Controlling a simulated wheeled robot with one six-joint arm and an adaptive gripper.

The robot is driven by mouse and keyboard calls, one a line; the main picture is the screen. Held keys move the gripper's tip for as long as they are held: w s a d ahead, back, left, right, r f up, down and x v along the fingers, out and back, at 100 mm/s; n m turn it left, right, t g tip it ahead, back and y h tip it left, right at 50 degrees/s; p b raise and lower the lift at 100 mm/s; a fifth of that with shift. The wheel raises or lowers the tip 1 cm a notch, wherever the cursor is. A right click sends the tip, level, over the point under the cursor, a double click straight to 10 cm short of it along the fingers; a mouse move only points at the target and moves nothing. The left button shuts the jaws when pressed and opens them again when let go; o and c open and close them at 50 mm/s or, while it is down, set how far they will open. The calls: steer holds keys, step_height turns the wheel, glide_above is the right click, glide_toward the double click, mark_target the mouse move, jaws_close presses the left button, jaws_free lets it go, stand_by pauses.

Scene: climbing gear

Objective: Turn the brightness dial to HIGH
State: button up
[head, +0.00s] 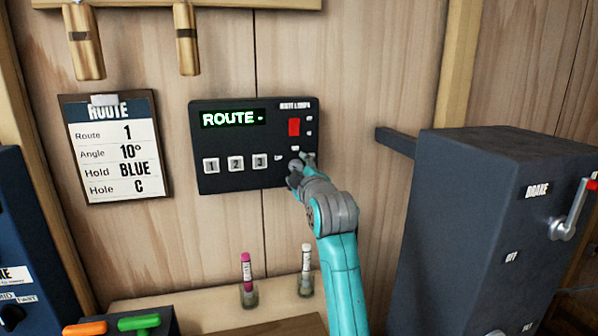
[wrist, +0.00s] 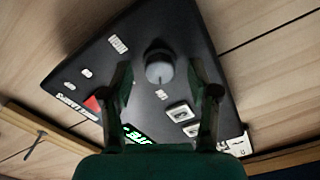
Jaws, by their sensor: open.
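The brightness dial is a round grey knob (wrist: 160,68) on a black control panel (head: 230,144) fixed to the wooden wall. My gripper (head: 302,165) is at the panel's lower right in the head view and largely covers the dial there. In the wrist view my gripper's two fingers (wrist: 159,78) are apart, one on each side of the knob. I cannot tell whether either finger touches it. The small labels around the dial are too small to read, and its setting is not clear.
The panel also has a lit ROUTE display (head: 233,118), a red switch (head: 294,127) and buttons 1, 2, 3 (head: 236,163). A route card (head: 115,148) hangs at left. A dark brake box (head: 470,220) stands at right. Two markers (head: 246,272) stand on the ledge below.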

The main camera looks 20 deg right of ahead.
jaws_close()
stand_by(0.4)
steer(key=m, duration=0.5)
steer(key=shift+m, duration=0.4)
steer(key=m, duration=1.2)
steer(key=shift+m, duration=0.3)
steer(key=m, duration=0.5)
steer(key=shift+m, duration=0.4)
